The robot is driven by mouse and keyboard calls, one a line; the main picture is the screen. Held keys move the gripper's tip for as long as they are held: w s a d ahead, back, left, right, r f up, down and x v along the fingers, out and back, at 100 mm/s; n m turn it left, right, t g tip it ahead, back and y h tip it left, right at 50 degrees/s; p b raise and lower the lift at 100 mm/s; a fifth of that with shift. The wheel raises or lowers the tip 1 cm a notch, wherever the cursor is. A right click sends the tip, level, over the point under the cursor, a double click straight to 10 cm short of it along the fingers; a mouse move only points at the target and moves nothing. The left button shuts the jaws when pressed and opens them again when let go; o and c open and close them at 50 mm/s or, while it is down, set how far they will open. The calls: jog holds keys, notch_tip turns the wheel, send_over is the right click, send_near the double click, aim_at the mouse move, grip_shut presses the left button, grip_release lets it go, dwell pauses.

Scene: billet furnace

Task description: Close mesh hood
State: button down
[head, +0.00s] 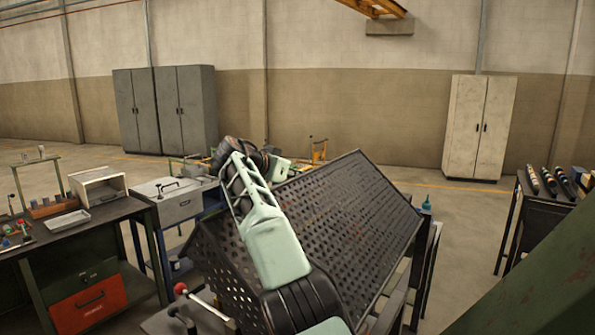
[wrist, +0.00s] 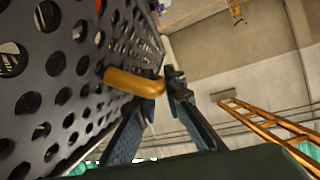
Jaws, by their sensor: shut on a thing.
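The mesh hood (head: 345,225) is a dark perforated metal cover with tilted faces, in the middle of the head view. Its perforated face (wrist: 60,80) fills the left of the wrist view. A yellow handle (wrist: 130,82) sticks out from that face. My gripper (wrist: 160,88) is shut on the handle, with its fingers around the handle's outer end. In the head view my arm crosses in front of the hood and hides part of it, and the fingertips and handle cannot be made out there.
A workbench with a red drawer (head: 88,298) stands at the left, beside a grey box (head: 172,200) on a stand. A dark table (head: 545,205) stands at the right. Grey cabinets (head: 165,108) and a pale cabinet (head: 480,125) line the back wall. Floor is open behind the hood.

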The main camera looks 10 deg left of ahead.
jog(key=shift+a+f, duration=0.2)
jog(key=shift+f, duration=0.2)
dwell(0.3)
jog(key=c, duration=2)
grip_release()
jog(key=shift+a, duration=0.15)
